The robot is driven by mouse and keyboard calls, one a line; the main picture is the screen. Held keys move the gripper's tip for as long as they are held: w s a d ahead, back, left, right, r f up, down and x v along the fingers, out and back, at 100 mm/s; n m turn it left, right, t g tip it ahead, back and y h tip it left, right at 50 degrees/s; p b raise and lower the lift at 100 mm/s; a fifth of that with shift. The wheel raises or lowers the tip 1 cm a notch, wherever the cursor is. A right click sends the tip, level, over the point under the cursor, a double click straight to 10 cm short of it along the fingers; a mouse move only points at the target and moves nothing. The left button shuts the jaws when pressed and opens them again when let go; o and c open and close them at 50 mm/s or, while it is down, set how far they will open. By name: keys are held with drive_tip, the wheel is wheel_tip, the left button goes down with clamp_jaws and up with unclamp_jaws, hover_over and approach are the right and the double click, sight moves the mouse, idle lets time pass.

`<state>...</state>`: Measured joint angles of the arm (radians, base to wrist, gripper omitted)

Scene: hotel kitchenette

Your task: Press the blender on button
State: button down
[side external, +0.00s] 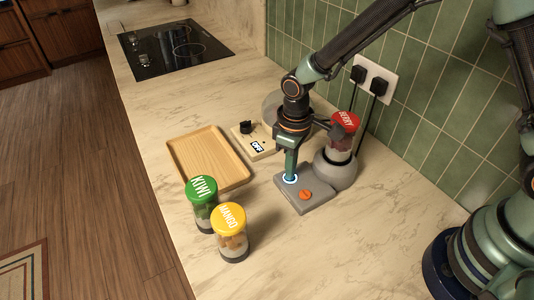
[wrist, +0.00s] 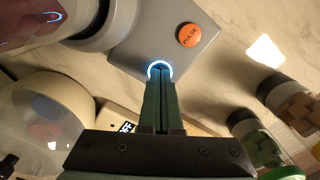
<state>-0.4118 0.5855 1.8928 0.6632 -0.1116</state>
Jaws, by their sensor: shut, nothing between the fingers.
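The blender (side external: 336,173) is a round grey base with a red-lidded jar marked BERRY (side external: 345,122) on it. A flat grey control panel (side external: 318,202) extends in front of it. The panel carries a button with a glowing white-blue ring (side external: 284,179) and an orange button (side external: 306,195), which reads PULSE in the wrist view (wrist: 190,36). My gripper (side external: 290,177) is shut and empty, pointing down with its tips at the ringed button. In the wrist view the fingertips (wrist: 160,72) overlap the ring and hide the button's middle. I cannot tell whether they touch it.
A wooden tray (side external: 214,184) lies left of the panel, with green KIWI (side external: 202,188) and yellow MANGO (side external: 229,216) jars before it. A small board with a black knob and an OFF display (side external: 257,147) stands behind. Outlets (side external: 375,80) are on the tiled wall.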

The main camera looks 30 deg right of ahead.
drive_tip(key=shift+r, duration=2.5)
drive_tip(key=shift+s+d+r, duration=0.1)
drive_tip(key=shift+r, duration=0.2)
drive_tip(key=s+d+r+m+t, duration=0.2)
drive_tip(key=s+d+r+m, duration=0.1)
drive_tip(key=d+r, duration=0.5)
drive_tip(key=s+d+r+m+t, duration=0.3)
drive_tip(key=s+d+r, duration=0.2)
drive_tip(key=d+r, duration=0.3)
drive_tip(key=shift+s+r+t, duration=0.3)
